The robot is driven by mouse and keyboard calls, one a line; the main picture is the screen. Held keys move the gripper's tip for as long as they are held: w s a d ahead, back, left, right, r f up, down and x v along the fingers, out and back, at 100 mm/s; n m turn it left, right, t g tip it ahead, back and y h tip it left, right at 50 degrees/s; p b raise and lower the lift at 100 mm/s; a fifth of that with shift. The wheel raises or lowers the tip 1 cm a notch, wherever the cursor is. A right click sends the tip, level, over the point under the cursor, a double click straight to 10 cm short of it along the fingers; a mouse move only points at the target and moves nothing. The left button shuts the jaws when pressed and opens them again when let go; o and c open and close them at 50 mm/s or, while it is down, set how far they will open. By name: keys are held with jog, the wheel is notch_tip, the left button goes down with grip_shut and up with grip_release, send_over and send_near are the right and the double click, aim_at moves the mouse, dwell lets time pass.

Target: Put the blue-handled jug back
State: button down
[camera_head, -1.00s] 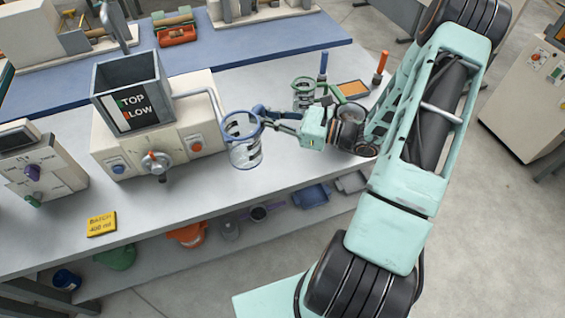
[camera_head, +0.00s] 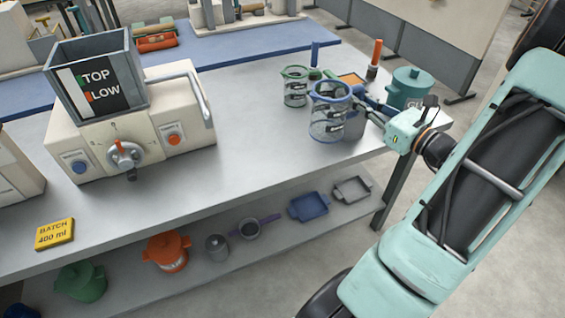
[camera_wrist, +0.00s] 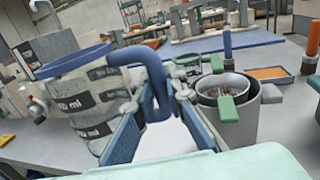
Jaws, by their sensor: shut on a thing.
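The blue-handled jug (camera_head: 329,110) is a clear jug with a blue rim, dark bands and white labels. My gripper (camera_head: 366,108) is shut on its blue handle, to the right of the jug in the head view. In the wrist view the jug (camera_wrist: 80,95) fills the left side, and its handle runs between my gripper's fingers (camera_wrist: 160,105). The jug looks roughly upright, over the right part of the bench. I cannot tell whether its base touches the bench top.
A green-rimmed jug (camera_head: 295,88) stands just behind left. A grey pot (camera_wrist: 236,112) is close by on the right in the wrist view. A teal lidded pot (camera_head: 408,88) and an orange-handled tool (camera_head: 374,58) stand near the right end. Bench between the machine (camera_head: 130,120) and jugs is clear.

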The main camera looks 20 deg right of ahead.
jog(key=shift+s+d+f, duration=0.2)
jog(key=shift+d, duration=0.2)
jog(key=shift+w+a+f+b, duration=0.55)
jog(key=shift+w+a+f, duration=0.85)
jog(key=shift+w+f, duration=0.6)
jog(key=shift+w+a+f+b, duration=0.5)
jog(key=shift+w+a+f, duration=1)
jog(key=shift+f, duration=0.75)
jog(key=shift+w+a+f+b, duration=0.55)
jog(key=shift+w+a+f, duration=0.7)
jog(key=shift+w+f, duration=0.8)
jog(key=shift+s+f, duration=0.1)
jog(key=shift+f, duration=0.15)
jog(key=c, duration=2)
grip_release()
jog(key=shift+o, duration=0.2)
